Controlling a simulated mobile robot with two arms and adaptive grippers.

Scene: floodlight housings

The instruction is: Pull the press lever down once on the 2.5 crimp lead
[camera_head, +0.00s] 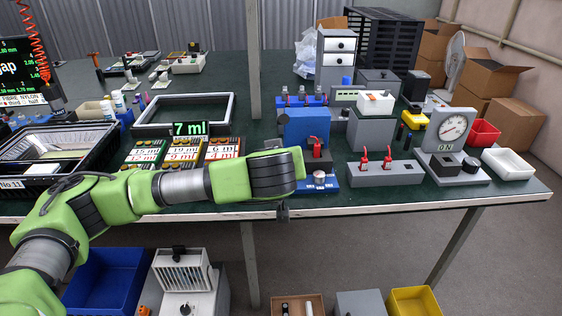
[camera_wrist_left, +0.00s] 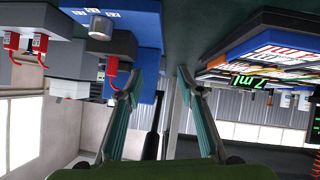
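A blue press-like machine (camera_head: 306,128) stands near the front edge of the green bench, with a blue base (camera_head: 326,184) carrying a round silver knob (camera_head: 319,175). A red-handled lead (camera_head: 316,146) is beside its dark block. In the left wrist view my left gripper (camera_wrist_left: 163,80) is open, fingers well apart. A dark bar (camera_wrist_left: 155,125), possibly the press lever, shows between the fingers, apparently not gripped. The blue body (camera_wrist_left: 145,20) is beside them. I cannot read a 2.5 marking. My right gripper is not seen.
A grey block with two red-handled leads (camera_head: 385,172) and a dial gauge (camera_head: 449,132) stand to the right. Bins stand on the floor below.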

